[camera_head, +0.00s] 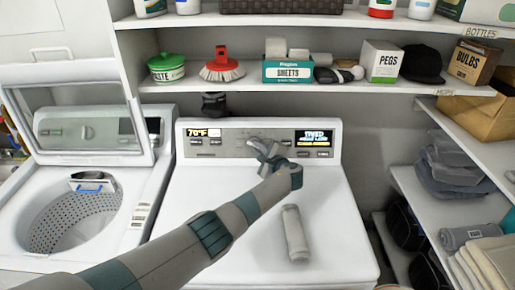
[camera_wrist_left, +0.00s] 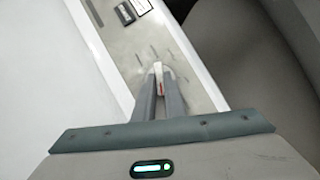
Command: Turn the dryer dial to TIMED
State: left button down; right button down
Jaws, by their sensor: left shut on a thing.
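The dryer (camera_head: 235,215) stands in the middle, with a grey control panel along its back. My left gripper (camera_head: 262,146) reaches across the dryer's top to the middle of this panel and hides the dial in the head view. In the left wrist view, my left gripper (camera_wrist_left: 159,78) is shut on the dial (camera_wrist_left: 158,82), a narrow pale grip with a reddish mark. Short dark marks fan out on the panel around it. A lit display (camera_head: 314,135) right of the gripper appears to read TIMED. My right gripper is not in view.
A grey rolled item (camera_head: 295,233) lies on the dryer's top, right of my arm. The washer (camera_head: 150,205) stands open at left. A shelf (camera_head: 340,87) with several boxes, a brush and a cap runs above the panel. Side shelves (camera_head: 455,195) stand at right.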

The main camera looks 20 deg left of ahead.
pick_arm(q)
jog(key=shift+a+f, duration=0.1)
jog(key=c, duration=1.8)
grip_release()
jog(key=shift+a, duration=0.1)
jog(key=shift+v, duration=1.15)
jog(key=shift+b+v, duration=2)
jog(key=shift+v, duration=5.6)
jog(key=shift+f, duration=0.1)
